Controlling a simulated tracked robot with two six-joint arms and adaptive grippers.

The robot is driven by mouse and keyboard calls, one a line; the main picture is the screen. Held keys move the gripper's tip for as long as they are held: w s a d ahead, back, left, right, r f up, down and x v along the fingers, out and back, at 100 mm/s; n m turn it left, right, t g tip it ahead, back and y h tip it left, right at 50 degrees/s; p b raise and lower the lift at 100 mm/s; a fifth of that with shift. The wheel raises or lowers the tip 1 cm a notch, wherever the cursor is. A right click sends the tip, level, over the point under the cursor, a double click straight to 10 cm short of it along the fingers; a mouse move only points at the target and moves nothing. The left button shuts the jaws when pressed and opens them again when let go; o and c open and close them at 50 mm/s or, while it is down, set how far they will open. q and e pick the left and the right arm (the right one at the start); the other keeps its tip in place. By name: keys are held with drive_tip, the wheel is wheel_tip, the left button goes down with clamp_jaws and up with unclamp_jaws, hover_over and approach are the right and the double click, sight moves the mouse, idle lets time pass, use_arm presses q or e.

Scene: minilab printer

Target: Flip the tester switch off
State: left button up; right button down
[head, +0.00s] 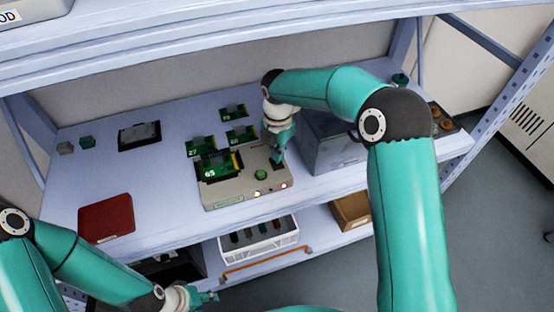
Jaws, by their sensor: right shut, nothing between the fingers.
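The tester (225,194) is a beige box on the shelf table, with a green board marked 65 (212,172) standing in its top. A green button (261,174) is on its top and small lights are on its front face, a white one and a reddish one. My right gripper (278,159) is shut and empty, pointing down at the right end of the tester's top. The switch is hard to make out there, and its position cannot be told. My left gripper (212,297) is low at the front, away from the tester; its finger opening is unclear.
Several green boards, including one marked 70 (233,112), lie behind the tester. A grey box (335,150) stands close to its right, partly behind my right arm. A red case (106,217) and a dark tray (139,135) lie left. A white basket (262,247) is below.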

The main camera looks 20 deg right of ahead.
drive_tip(key=shift+f+b, duration=0.75)
drive_tip(key=shift+f, duration=0.5)
idle(0.8)
drive_tip(key=shift+r, duration=0.15)
wheel_tip(320, 180, up, 9)
drive_tip(key=p, duration=0.7)
drive_tip(key=shift+s+d+f, duration=0.1)
drive_tip(key=shift+f, duration=0.1)
idle(0.5)
